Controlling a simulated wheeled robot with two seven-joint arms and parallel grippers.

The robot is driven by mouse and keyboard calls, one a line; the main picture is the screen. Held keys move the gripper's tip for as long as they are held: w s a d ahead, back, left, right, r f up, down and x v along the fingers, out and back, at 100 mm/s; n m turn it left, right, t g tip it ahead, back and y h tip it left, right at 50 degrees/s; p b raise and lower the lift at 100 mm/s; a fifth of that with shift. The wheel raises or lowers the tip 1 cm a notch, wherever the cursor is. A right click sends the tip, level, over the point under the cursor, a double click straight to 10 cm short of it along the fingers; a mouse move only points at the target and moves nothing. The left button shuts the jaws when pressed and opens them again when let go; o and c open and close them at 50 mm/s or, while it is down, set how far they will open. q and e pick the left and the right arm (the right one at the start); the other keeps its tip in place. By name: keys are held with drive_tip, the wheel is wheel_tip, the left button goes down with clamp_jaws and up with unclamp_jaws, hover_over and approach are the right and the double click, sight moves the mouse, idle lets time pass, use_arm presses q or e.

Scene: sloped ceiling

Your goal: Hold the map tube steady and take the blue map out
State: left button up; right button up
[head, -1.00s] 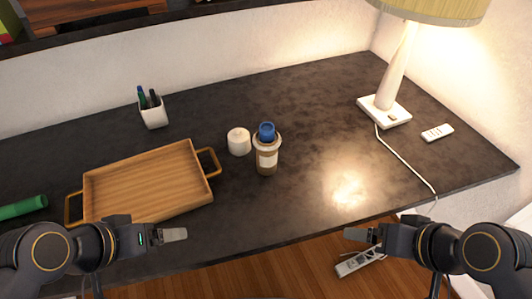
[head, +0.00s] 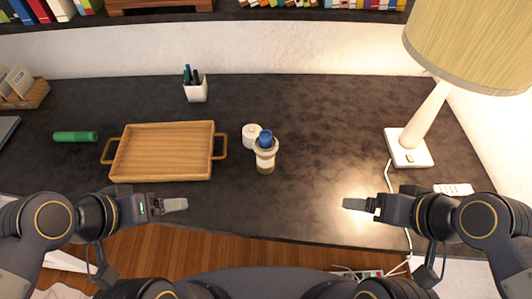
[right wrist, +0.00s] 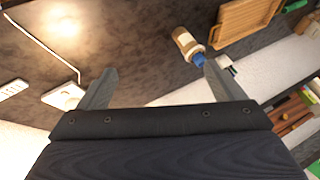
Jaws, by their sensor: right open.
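The map tube (head: 265,162) is a short brown tube with a pale band and rim, standing upright on the dark desk. The rolled blue map (head: 266,138) sticks out of its top. In the right wrist view the tube (right wrist: 184,41) and the blue map (right wrist: 198,58) show near the top, beyond one finger. My left gripper (head: 172,204) is at the desk's front edge, left of the tube and apart from it; its fingers overlap in view. My right gripper (head: 358,204) is right of the tube, open and empty, with its fingers (right wrist: 160,72) wide apart.
A white cylinder (head: 250,131) stands close behind the tube at its left. A wooden tray (head: 163,178) and a green roll (head: 75,137) lie further left. A pen cup (head: 196,91) stands behind. A lamp (head: 408,150) stands right, its cord trailing forward. Desk between tube and lamp is clear.

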drive_tip(key=shift+o, duration=0.2)
drive_tip(key=shift+a, duration=0.2)
drive_tip(key=shift+o, duration=0.7)
drive_tip(key=w+a+f+m+g+y+b, duration=0.1)
drive_tip(key=w+f+m+g+y+b, duration=0.1)
drive_tip(key=w+f+m+b, duration=0.4)
drive_tip(key=m+g+y+b, duration=0.4)
drive_tip(key=m+y+b, duration=0.55)
drive_tip(key=b, duration=0.65)
approach(274, 161)
drive_tip(key=shift+w+a+f+m+h, duration=0.2)
drive_tip(key=shift+a+f+h, duration=0.05)
drive_tip(key=shift+a+f, duration=0.2)
drive_tip(key=shift+w+a+f+m+h, duration=0.15)
drive_tip(key=shift+a+f+h, duration=0.05)
drive_tip(key=shift+a+f, duration=0.2)
drive_tip(key=shift+w+a+f, duration=0.15)
drive_tip(key=shift+a+f, duration=0.25)
drive_tip(key=shift+a, duration=0.35)
drive_tip(key=b+x, duration=0.2)
drive_tip(key=x, duration=0.5)
drive_tip(key=shift+w+r+b, duration=0.1)
drive_tip(key=shift+b, duration=0.25)
drive_tip(key=shift+x, duration=0.85)
drive_tip(key=shift+c, duration=0.2)
